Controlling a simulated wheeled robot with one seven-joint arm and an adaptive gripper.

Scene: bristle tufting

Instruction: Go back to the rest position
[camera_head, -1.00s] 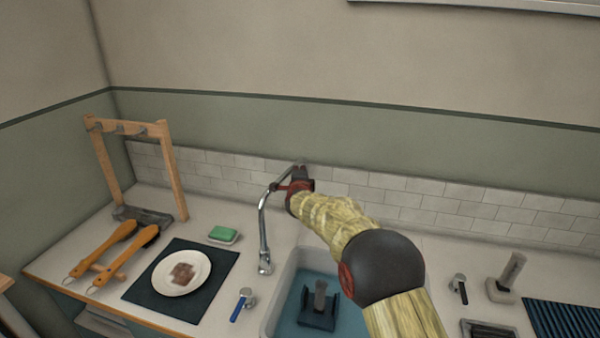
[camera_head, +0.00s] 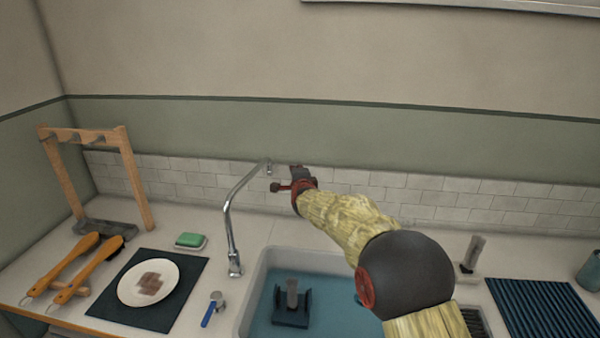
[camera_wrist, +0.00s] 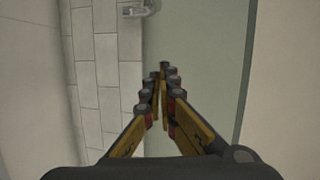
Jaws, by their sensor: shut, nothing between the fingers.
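My gripper (camera_head: 297,172) is up near the tiled backsplash, just right of the faucet's spout tip, above the sink. In the wrist view my gripper (camera_wrist: 162,75) has its fingers together with nothing between them, facing the tile and green wall. My arm reaches across the right side of the sink in the head view.
The tall faucet (camera_head: 231,225) stands close left of my gripper. The sink (camera_head: 335,310) holds a dark block-like item (camera_head: 291,304). Left are a plate (camera_head: 133,291), a green sponge (camera_head: 190,240), brushes (camera_head: 75,266) and a wooden rack (camera_head: 130,180). A ribbed mat (camera_head: 540,308) lies right.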

